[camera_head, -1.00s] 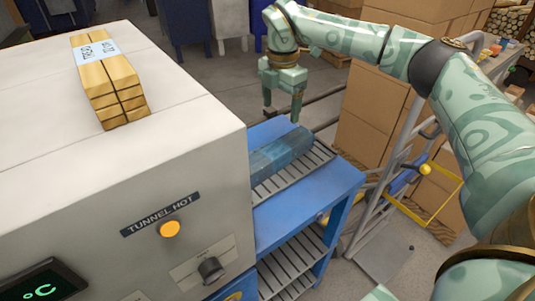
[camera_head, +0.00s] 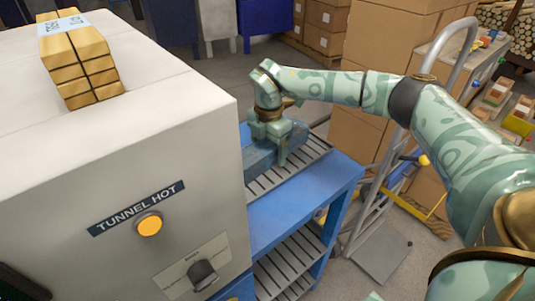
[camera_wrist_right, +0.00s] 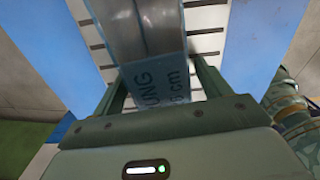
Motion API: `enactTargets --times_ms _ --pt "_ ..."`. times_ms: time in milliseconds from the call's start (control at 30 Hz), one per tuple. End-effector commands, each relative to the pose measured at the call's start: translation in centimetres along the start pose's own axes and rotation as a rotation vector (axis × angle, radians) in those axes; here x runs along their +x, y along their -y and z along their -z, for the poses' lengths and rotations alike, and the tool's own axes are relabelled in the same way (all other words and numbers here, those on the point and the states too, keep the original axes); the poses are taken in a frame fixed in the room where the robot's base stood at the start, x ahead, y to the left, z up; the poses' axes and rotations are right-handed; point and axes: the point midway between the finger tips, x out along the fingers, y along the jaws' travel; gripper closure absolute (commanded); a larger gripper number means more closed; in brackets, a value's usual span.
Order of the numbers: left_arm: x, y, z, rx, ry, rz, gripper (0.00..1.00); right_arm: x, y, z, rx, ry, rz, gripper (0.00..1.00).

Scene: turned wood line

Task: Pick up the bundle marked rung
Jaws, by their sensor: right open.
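The bundle (camera_head: 259,159), wrapped in bluish film, lies on the roller outfeed beside the tunnel. In the right wrist view its label (camera_wrist_right: 155,82) shows "UNG" and a size in cm; the first letter is hidden. My right gripper (camera_head: 272,148) points down over the bundle, its fingers open. In the right wrist view one finger is on each side of the labelled end; I cannot tell if they touch it.
The white tunnel housing (camera_head: 120,150), marked "TUNNEL HOT", stands close at the left with a stack of wooden bars (camera_head: 80,62) on top. The blue roller table (camera_head: 300,205) carries the bundle. Cardboard boxes (camera_head: 365,120) and a hand truck (camera_head: 380,185) stand at the right.

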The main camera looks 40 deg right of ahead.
Motion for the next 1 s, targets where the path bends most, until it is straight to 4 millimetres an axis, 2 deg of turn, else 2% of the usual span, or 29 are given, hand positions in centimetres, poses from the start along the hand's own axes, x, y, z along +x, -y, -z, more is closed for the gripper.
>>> enactTargets --times_ms 167,267,400,767,967,1000 --pt "0.0 0.1 0.1 -0.001 -0.001 0.001 0.64 0.0 0.0 0.0 0.0 0.0 -0.002 0.24" --pt "0.0 0.1 0.1 -0.001 -0.001 0.001 0.64 0.0 0.0 0.0 0.0 0.0 -0.002 0.46" --pt "0.0 0.1 0.0 -0.001 -0.001 0.001 0.64 0.0 0.0 0.0 0.0 0.0 -0.002 0.85" --pt "-0.3 0.1 0.1 -0.001 -0.002 0.002 0.64 -0.8 -0.1 0.0 0.0 0.0 -0.004 0.86" --pt "-1.6 0.2 0.5 0.0 -0.012 0.005 0.64 -3.9 -0.1 0.0 0.0 0.0 -0.008 0.86" --pt "-2.0 0.3 0.6 0.0 -0.014 0.006 0.64 -4.6 0.6 0.2 -0.002 -0.001 -0.007 0.86"
